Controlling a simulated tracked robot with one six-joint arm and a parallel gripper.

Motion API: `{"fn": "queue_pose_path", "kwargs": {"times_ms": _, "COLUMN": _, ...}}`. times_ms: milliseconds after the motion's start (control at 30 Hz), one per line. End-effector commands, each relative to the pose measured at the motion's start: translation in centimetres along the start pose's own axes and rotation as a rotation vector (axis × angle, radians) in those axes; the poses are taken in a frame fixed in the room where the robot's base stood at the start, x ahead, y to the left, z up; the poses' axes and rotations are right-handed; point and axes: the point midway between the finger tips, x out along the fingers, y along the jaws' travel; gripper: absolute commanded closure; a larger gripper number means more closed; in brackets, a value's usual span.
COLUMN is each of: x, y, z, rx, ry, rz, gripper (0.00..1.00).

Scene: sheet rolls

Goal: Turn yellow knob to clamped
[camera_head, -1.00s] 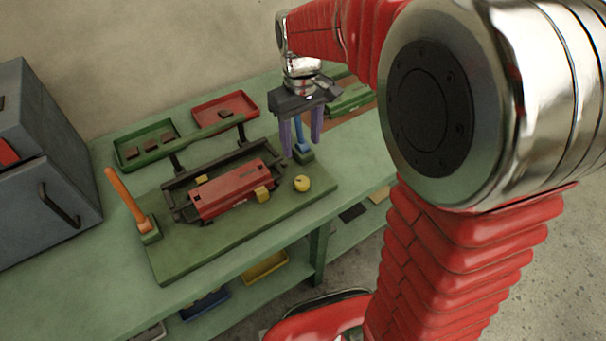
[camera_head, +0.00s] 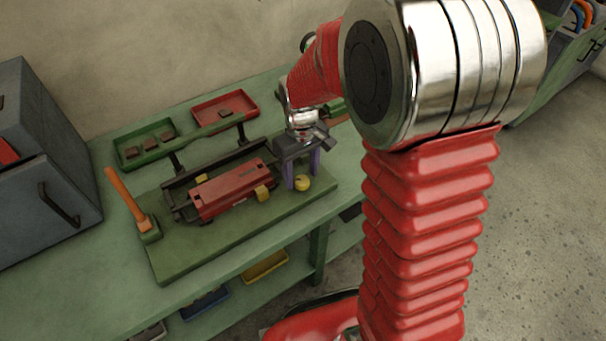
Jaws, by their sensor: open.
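The yellow knob (camera_head: 303,184) is a small round knob near the right end of the green base board (camera_head: 210,246). My gripper (camera_head: 302,183) points down over it with its purple fingers open. One finger shows left of the knob and the other right of and behind it. I cannot tell whether either finger touches it. The red roll fixture (camera_head: 228,190) sits on the board to the left, with yellow blocks on it. The blue-handled lever seen earlier is hidden behind my gripper.
An orange lever (camera_head: 127,199) stands at the board's left end. A green tray with dark pieces (camera_head: 122,158) and a red tray (camera_head: 250,98) lie at the back. A grey cabinet (camera_head: 40,190) stands at the left. The bench front (camera_head: 80,300) is clear.

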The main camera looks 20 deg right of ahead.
Motion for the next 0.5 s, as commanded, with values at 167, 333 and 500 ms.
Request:
{"fn": "queue_pose_path", "kwargs": {"times_ms": 167, "x": 1.04, "y": 0.00, "z": 0.02, "rx": 0.000, "ry": 0.000, "rz": 0.000, "gripper": 0.49}}
{"fn": "queue_pose_path", "kwargs": {"times_ms": 333, "x": 1.10, "y": 0.01, "z": 0.00, "rx": 0.000, "ry": 0.001, "rz": 0.000, "gripper": 0.49}}
{"fn": "queue_pose_path", "kwargs": {"times_ms": 500, "x": 1.08, "y": 0.01, "z": 0.00, "rx": 0.000, "ry": 0.000, "rz": 0.000, "gripper": 0.54}}
